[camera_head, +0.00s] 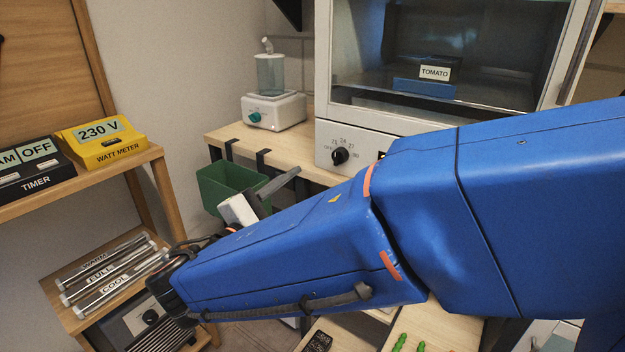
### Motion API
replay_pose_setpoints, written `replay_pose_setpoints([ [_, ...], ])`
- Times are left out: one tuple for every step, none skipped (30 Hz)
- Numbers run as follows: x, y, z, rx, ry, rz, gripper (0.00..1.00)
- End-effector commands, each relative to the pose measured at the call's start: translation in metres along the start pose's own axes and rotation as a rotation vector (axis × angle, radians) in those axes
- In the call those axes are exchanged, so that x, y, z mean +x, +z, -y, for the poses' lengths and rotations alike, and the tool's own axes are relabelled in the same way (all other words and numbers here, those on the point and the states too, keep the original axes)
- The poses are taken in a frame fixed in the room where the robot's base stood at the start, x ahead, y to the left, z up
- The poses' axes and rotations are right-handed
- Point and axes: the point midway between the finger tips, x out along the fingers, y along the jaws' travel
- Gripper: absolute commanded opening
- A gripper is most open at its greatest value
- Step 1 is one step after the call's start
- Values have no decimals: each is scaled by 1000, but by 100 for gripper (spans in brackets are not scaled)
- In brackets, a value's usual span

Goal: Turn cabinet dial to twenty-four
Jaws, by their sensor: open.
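The cabinet dial (340,156) is a black knob on the white front panel of the glass-fronted cabinet (322,62). Small numbers are printed in an arc around it; they are too small to read surely, and I cannot tell where its pointer stands. My gripper (280,184) is in front of the wooden bench, left of the dial and a little lower. One grey finger shows, slanting up to the right; the other is mostly hidden. The gripper is open, apart from the dial, and I see nothing in it. My blue arm covers the right part of the panel.
A green bin (220,188) hangs at the bench edge behind my gripper. A humidifier-like device (273,110) stands on the bench left of the cabinet. A blue tray with a TOMATO label (435,73) is inside the cabinet. A timer (28,170) and yellow watt meter (103,142) sit on the left shelf.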

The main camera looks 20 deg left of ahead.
Motion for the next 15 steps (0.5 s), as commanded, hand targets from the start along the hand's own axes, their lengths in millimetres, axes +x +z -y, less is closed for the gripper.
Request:
replay_pose_setpoints([
  [-9,0,0,-1,1,-1,47],
  [-14,0,0,-1,1,-1,47],
  [-19,-1,0,-1,2,-2,47],
  [-23,-1,0,-1,1,-2,47],
  [-26,-1,0,-1,1,-1,47],
  [-30,-1,0,-1,0,0,47],
  [-32,0,0,-1,0,0,47],
  [-34,0,0,-1,0,0,47],
  [-36,0,0,-1,0,-1,47],
  [-38,0,0,-1,0,0,47],
  [-38,0,0,-1,0,0,47],
  [-39,0,0,-1,-1,0,47],
  [-40,0,0,-1,-1,0,47],
  [-40,0,0,-1,-1,0,47],
  [-40,0,0,-1,-1,0,47],
])
